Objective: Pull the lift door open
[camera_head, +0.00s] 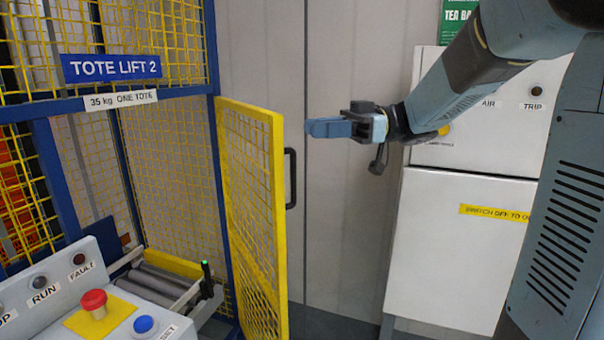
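The yellow mesh lift door (277,220) stands swung out from the blue lift frame (215,170), leaving the opening on its left uncovered. A dark upright handle (291,178) is on the door's outer edge. My gripper (310,128) is to the right of the door and above the handle in the picture, pointing left. It appears apart from the handle and holds nothing that I can see. Its fingers are seen from the side, so I cannot tell whether they are open or shut.
A control panel (60,300) with a red button (94,303) and a blue button (143,325) stands at the lower left. Rollers (165,282) lie inside the lift. A white cabinet (450,250) stands right. Grey wall (345,230) lies between door and cabinet.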

